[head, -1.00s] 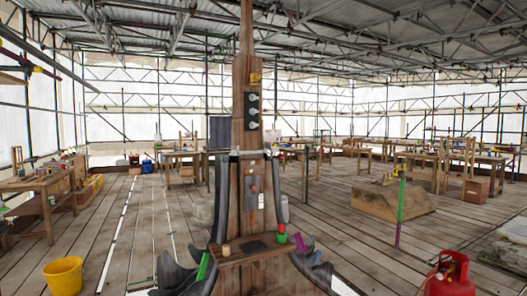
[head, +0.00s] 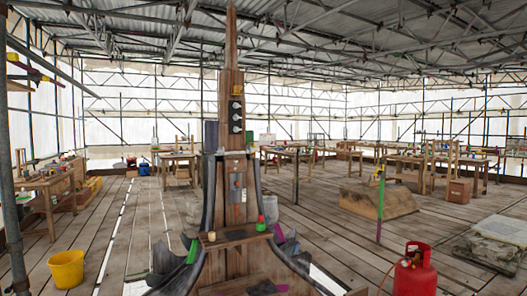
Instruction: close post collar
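A wooden spire (head: 236,130) stands upright in the middle of the head view, with dark curved pieces flaring at its foot. A band (head: 236,153) crosses its shaft below a panel of round knobs (head: 236,117). Neither of my grippers shows in the head view.
A small ledge (head: 235,238) on the spire carries a green and red item (head: 261,223). A yellow bucket (head: 66,269) stands front left and a red gas cylinder (head: 416,270) front right. Wooden benches and a low block (head: 378,200) stand behind. Plank floor lies open on both sides.

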